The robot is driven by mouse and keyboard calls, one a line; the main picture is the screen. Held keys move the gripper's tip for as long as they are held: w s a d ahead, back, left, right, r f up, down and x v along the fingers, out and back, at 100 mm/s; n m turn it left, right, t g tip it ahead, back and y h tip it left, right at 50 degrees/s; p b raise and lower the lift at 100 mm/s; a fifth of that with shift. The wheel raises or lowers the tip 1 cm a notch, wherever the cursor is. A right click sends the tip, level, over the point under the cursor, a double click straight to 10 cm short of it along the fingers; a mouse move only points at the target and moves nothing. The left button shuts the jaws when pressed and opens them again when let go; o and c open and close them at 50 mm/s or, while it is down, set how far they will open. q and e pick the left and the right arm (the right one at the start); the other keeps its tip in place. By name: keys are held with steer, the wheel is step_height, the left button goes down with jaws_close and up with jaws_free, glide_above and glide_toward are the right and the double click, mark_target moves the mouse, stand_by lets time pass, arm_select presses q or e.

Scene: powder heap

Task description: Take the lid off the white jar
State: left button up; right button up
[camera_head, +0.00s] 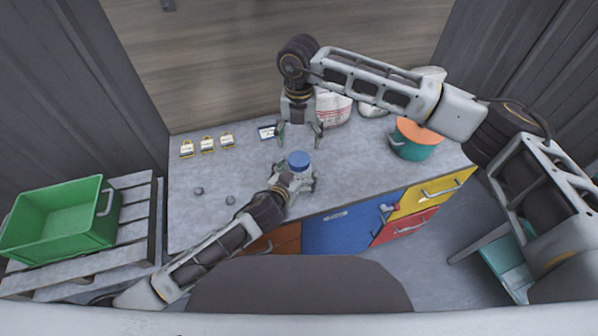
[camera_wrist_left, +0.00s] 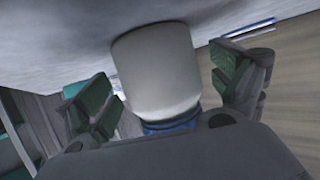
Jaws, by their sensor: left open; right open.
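The white jar (camera_wrist_left: 155,68) stands on the grey worktop with its blue lid (camera_head: 299,160) on top. In the left wrist view the lid (camera_wrist_left: 170,127) is a blue band at the jar's end nearest the camera. My left gripper (camera_head: 304,184) is at the jar from the front. Its fingers (camera_wrist_left: 170,85) are open, one on each side of the white body, with visible gaps. In the head view most of the jar body is hidden by this gripper. My right gripper (camera_head: 300,138) points down, open and empty, just behind and above the lid.
A teal pot with an orange top (camera_head: 418,135) and a white sack with red print (camera_head: 333,107) stand on the right. Several small yellow-and-white tags (camera_head: 207,145) and two small grey knobs (camera_head: 199,190) lie on the left. A green crate (camera_head: 60,218) sits on a pallet.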

arm_select(q)
steer(key=shift+w+d+f, duration=0.2)
steer(key=shift+w+f, duration=0.05)
steer(key=shift+w, duration=0.25)
steer(key=shift+c, duration=0.3)
